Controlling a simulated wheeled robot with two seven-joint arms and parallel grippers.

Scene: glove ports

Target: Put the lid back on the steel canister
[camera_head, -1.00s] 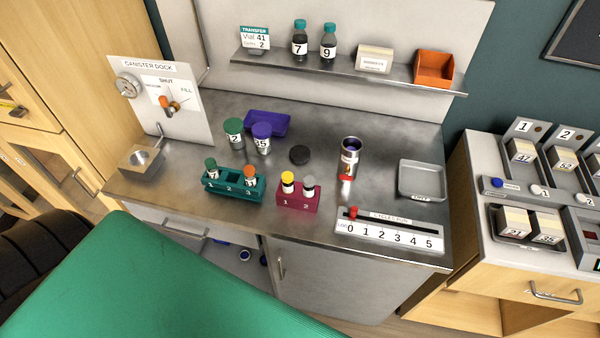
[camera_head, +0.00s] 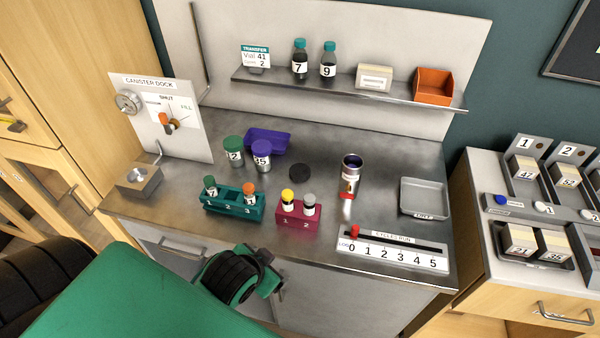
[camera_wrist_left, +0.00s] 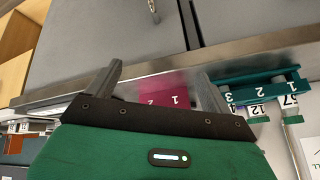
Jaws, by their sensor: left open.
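The steel canister (camera_head: 350,176) stands upright and open-topped on the steel bench, right of centre, with a red and white label on its side. A dark round lid (camera_head: 300,172) lies flat on the bench to its left, apart from it. My left gripper (camera_head: 272,270) is at the bench's front edge, below the magenta rack and well short of lid and canister. In the left wrist view its two fingers (camera_wrist_left: 162,82) are spread and empty, with the magenta rack (camera_wrist_left: 160,93) beyond them. My right gripper is in neither view.
The magenta rack (camera_head: 299,214) with two vials and the teal rack (camera_head: 234,201) stand along the front. Green-capped (camera_head: 233,151) and purple-capped (camera_head: 261,155) jars stand left of the lid. A number slider (camera_head: 392,250) and grey tray (camera_head: 424,197) lie right.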

